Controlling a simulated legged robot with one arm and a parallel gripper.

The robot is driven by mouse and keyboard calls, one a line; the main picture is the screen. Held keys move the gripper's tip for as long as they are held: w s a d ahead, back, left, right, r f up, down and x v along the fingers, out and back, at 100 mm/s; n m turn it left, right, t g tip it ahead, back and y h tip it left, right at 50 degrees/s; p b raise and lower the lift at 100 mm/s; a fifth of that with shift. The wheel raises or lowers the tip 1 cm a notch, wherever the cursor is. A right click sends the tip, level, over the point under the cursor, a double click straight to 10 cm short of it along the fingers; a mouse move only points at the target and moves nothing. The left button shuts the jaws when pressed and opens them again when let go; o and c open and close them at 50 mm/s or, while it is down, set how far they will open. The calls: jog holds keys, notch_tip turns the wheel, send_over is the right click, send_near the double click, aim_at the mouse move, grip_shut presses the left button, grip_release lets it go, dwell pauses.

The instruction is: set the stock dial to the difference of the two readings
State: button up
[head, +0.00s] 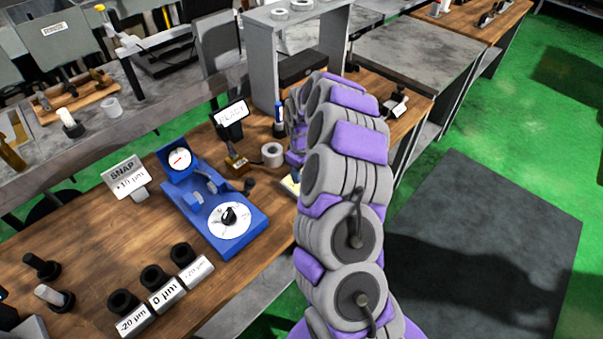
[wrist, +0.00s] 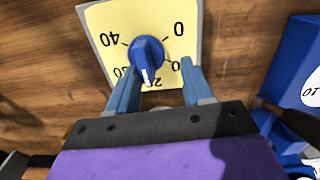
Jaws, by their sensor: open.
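In the wrist view a yellow dial plate (wrist: 103,22) carries a blue knob (wrist: 146,50). The knob's white pointer aims down, near the mark that seems to read 20; 40 is at left and 0 at upper right. My gripper (wrist: 158,72) is open, its blue fingers either side of the knob's lower part, apparently not closed on it. In the head view the plate's edge (head: 289,186) shows beside my arm, which hides the rest. A blue gauge (head: 215,195) has a round face with a red needle and a white dial with a black knob. A sign (head: 125,178) reads SNAP +10 µm.
A second sign (head: 232,113) stands on a dark holder, its text hard to read. A white roll (head: 272,154) stands near the plate. Labelled blocks (head: 165,295) with black rings line the table front. A grey shelf (head: 270,60) stands behind. Green floor is open at right.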

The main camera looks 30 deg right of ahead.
jog(key=d, duration=0.1)
jog(key=d+f, duration=0.1)
jog(key=d, duration=0.1)
jog(key=shift+d, duration=0.15)
jog(key=shift+a+r, duration=0.25)
jog(key=shift+a, duration=1)
jog(key=c, duration=0.6)
jog(key=shift+d, duration=0.15)
jog(key=shift+c, duration=0.9)
jog(key=shift+s+d+f, duration=0.1)
jog(key=shift+d, duration=0.35)
grip_shut()
jog(key=shift+a, duration=0.2)
jog(key=shift+p, duration=0.35)
